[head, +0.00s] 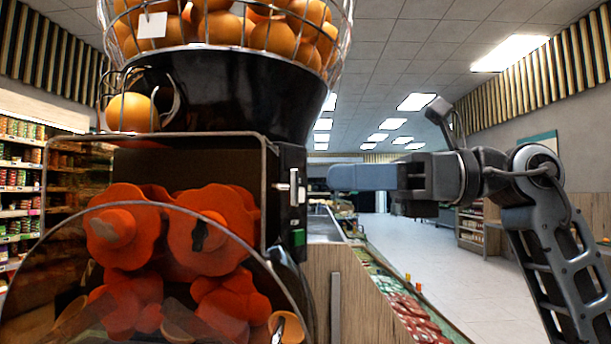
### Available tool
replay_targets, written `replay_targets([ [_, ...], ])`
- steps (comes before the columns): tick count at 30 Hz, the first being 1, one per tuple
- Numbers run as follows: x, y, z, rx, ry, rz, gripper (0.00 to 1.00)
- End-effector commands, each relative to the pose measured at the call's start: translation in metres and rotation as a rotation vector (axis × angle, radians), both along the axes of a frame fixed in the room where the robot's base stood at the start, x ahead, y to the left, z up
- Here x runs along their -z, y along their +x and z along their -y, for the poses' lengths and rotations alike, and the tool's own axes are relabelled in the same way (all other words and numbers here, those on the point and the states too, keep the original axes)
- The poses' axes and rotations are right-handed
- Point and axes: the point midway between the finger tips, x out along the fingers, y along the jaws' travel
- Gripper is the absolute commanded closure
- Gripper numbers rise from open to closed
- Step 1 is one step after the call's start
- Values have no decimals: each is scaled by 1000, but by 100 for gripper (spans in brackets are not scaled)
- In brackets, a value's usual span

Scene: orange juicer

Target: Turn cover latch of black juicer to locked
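The black juicer (225,95) fills the left half of the head view, with a clear front cover (160,165) over orange squeezing parts. A silver cover latch (294,187) sits on the black panel at the juicer's right side. Its handle looks upright, but I cannot tell from this angle whether it is locked. My gripper (335,178) comes in from the right at about the latch's height, with its blue-grey fingers pointing left. The fingertips look a little right of the latch, with a small gap. The fingers overlap from this side, so their opening is hidden.
A wire basket of oranges (270,35) tops the juicer. A green switch (298,237) sits below the latch. A wooden counter (345,285) and a produce display (410,305) stand below my gripper. Open floor lies at the right, shelves (22,180) at far left.

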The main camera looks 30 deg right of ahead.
Motion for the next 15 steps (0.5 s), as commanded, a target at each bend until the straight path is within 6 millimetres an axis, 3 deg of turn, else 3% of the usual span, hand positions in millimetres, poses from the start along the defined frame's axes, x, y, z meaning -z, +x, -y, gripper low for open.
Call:
replay_targets([
  [6, -1, 18, -29, -4, 3, -2, 62],
  [15, 0, 29, -45, -2, 3, -1, 62],
])
